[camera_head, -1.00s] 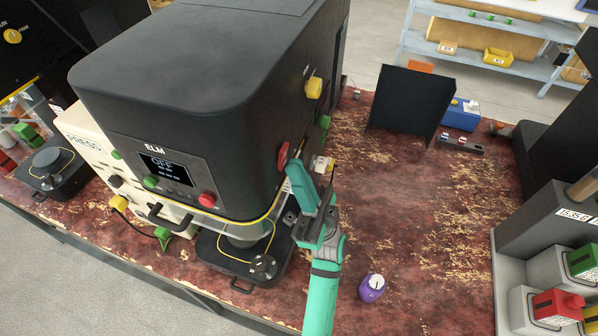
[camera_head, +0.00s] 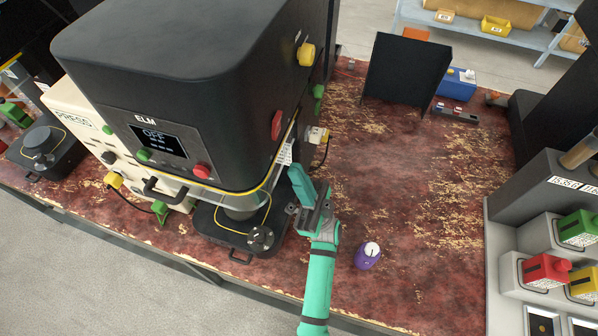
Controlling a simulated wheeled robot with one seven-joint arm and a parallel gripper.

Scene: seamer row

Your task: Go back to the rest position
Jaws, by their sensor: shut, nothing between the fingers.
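My gripper (camera_head: 304,184) is at the end of my green arm, above the worn red bench. It is shut and empty, just right of the large black ELM machine (camera_head: 180,80), apart from its side. The machine's display reads OFF. A red switch (camera_head: 277,125) and a yellow knob (camera_head: 306,54) are on the machine's right side, above my gripper. A white tag (camera_head: 286,152) shows on that side, just above my fingers.
A purple container with a white top (camera_head: 367,255) stands on the bench right of my arm. A dark panel (camera_head: 405,75) stands at the back. A rack with red, green and yellow boxes (camera_head: 547,269) is at the right. The middle of the bench (camera_head: 420,190) is clear.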

